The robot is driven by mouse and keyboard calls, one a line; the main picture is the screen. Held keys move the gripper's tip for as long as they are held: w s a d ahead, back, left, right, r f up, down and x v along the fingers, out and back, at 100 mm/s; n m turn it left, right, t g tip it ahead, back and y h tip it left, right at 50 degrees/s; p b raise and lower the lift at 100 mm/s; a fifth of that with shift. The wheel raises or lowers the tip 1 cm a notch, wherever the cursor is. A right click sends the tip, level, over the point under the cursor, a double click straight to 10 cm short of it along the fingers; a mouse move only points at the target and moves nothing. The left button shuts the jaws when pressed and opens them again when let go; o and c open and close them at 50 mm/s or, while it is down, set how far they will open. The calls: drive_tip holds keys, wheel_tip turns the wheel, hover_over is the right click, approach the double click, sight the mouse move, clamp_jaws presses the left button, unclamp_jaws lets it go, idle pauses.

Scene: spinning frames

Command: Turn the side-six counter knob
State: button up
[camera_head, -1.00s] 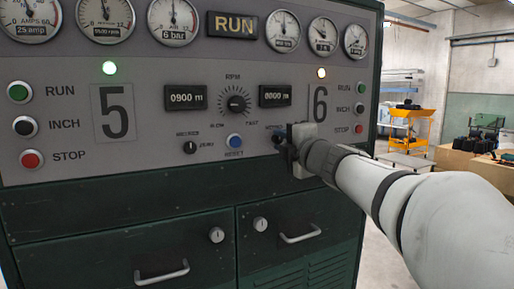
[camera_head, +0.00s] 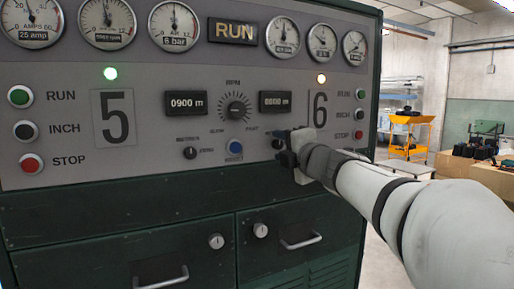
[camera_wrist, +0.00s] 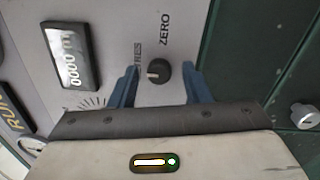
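The side-six counter knob is a small black round knob with a pale pointer line. My gripper (camera_wrist: 160,76) is open, with one blue finger on each side of the knob and a visible gap to both. I cannot tell how deep the fingertips reach beside it. In the head view my gripper (camera_head: 286,156) is at the panel below the right counter display (camera_head: 275,101) and partly hides the knob (camera_head: 277,143).
The side-five knob (camera_head: 190,153), blue reset button (camera_head: 235,146) and central RPM dial (camera_head: 236,108) are to the left. The side-six push buttons (camera_head: 358,134) are to the right. Drawers with handles (camera_head: 300,241) are below.

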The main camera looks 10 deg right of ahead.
drive_tip(key=v, duration=0.7)
drive_tip(key=shift+s, duration=0.35)
drive_tip(key=shift+d, duration=0.15)
